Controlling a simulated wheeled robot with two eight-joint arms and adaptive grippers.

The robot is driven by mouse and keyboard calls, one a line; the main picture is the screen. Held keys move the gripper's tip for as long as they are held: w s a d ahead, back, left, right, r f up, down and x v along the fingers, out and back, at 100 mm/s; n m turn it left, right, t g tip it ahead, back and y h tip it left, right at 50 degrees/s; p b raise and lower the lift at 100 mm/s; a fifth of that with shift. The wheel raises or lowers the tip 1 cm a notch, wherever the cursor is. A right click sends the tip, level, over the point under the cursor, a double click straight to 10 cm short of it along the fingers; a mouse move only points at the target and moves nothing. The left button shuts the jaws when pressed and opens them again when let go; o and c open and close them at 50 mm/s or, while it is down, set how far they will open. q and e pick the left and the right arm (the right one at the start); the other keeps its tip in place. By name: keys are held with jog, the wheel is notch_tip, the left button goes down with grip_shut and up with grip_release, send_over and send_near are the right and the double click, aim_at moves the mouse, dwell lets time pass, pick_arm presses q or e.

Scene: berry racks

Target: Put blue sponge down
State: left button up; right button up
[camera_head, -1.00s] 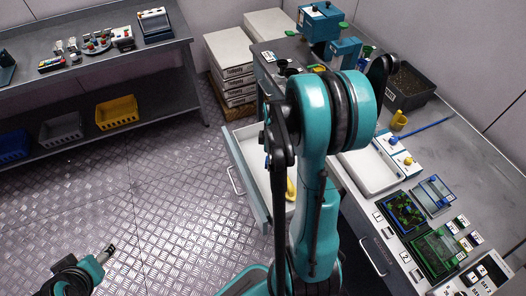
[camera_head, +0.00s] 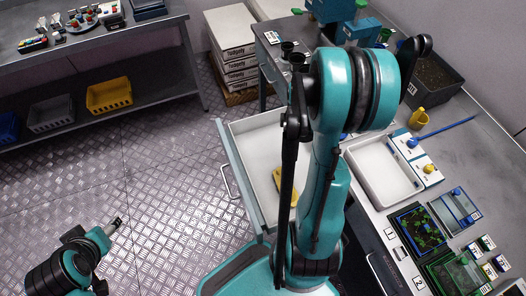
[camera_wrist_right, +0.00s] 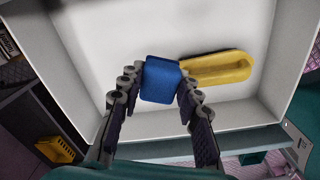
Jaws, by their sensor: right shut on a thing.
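The blue sponge (camera_wrist_right: 160,82) is between the fingers of my right gripper (camera_wrist_right: 161,72) in the right wrist view. The gripper is shut on it, over the white inside of an open drawer (camera_wrist_right: 110,30). I cannot tell whether the sponge touches the drawer floor. In the head view the drawer (camera_head: 250,145) is pulled out below the bench, and my right arm hides the right gripper and the sponge. My left gripper (camera_head: 115,226) is at the lower left, over the floor and empty; its fingers are too small to judge.
A yellow trough-shaped item (camera_wrist_right: 220,68) lies in the drawer right beside the sponge; it also shows in the head view (camera_head: 284,188). A white tray (camera_head: 375,170) and several devices fill the bench at right. The patterned floor left of the drawer is clear.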

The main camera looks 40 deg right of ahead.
jog(key=shift+w+d+f+b, duration=0.1)
jog(key=shift+f+b, duration=0.2)
jog(key=shift+f, duration=0.2)
jog(key=shift+w+d+f+b, duration=0.1)
jog(key=shift+f+b, duration=0.2)
jog(key=shift+f, duration=0.2)
jog(key=b, duration=0.4)
send_over(262, 151)
notch_tip(262, 151, down, 7)
jog(key=shift+s+r, duration=0.1)
notch_tip(262, 151, down, 4)
jog(key=shift+f+b, duration=0.15)
jog(key=shift+b, duration=0.8)
jog(key=shift+f, duration=0.1)
jog(key=o, duration=1.2)
